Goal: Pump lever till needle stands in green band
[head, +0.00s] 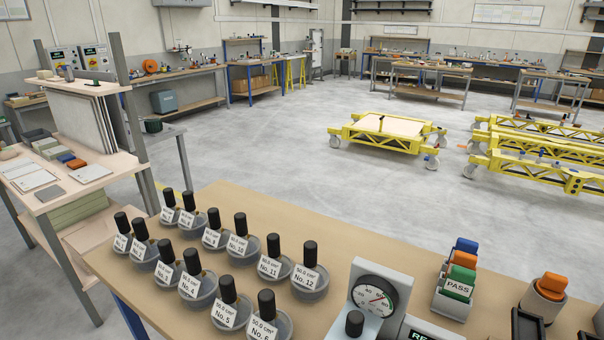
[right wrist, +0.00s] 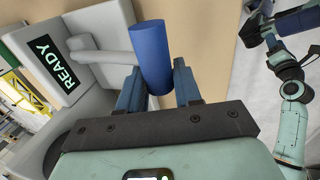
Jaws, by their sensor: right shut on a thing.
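The pressure gauge (head: 375,296) stands on the near workbench in the head view, with a white face in a dark rim. A reddish mark shows on its face; the needle's exact reading and the green band are too small to tell. In the right wrist view the lever's blue grip (right wrist: 152,55) stands between the fingers of my right gripper (right wrist: 158,88), which is shut on it. A light grey arm (right wrist: 100,57) runs from the grip to the grey housing. Part of my left arm shows at the right of that view, with its gripper (right wrist: 280,22) unclear.
A READY display (right wrist: 55,65) sits on the housing. A holder with a green PASS stamp (head: 459,282) and an orange-topped item (head: 551,286) stand right of the gauge. Yellow trolleys (head: 385,135) stand on the floor beyond.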

